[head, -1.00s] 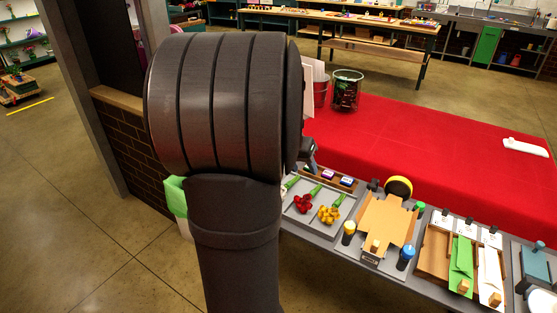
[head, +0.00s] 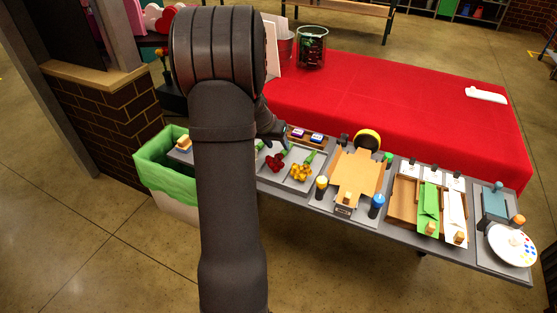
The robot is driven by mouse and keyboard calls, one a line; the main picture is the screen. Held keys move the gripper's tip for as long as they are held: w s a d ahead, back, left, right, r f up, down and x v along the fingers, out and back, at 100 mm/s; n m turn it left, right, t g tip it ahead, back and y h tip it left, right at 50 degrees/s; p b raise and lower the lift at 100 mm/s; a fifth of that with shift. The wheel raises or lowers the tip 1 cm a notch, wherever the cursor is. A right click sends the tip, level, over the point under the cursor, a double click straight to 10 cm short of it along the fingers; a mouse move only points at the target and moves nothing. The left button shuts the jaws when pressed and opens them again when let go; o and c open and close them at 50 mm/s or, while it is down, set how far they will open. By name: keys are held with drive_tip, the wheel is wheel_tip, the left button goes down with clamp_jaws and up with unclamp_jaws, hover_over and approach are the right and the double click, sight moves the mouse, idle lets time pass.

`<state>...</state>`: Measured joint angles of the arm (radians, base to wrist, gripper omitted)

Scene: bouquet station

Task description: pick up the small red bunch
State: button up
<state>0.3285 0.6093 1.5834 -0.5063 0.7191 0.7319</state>
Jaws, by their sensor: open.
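The small red bunch (head: 276,163) lies in a grey tray (head: 268,182) at the left end of the workbench, its green stem pointing up and away. A yellow bunch (head: 301,172) with a green stem lies beside it on the right, in the same tray area. My gripper (head: 280,136) shows small and dark past the edge of my arm, behind the red bunch as seen here. It is open and holds nothing that I can see. My arm hides part of the tray's left side, and the fingertips are hard to make out.
A cardboard piece (head: 354,178) lies right of the tray, with a yellow-topped bottle (head: 321,187) and a blue bottle (head: 376,206) near it. A green-lined bin (head: 163,172) stands left. The red-covered table (head: 400,115) behind is mostly clear.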

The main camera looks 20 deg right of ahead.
sight(282, 152)
drive_tip(key=shift+x, duration=2.7)
drive_tip(key=shift+c, duration=0.5)
clamp_jaws()
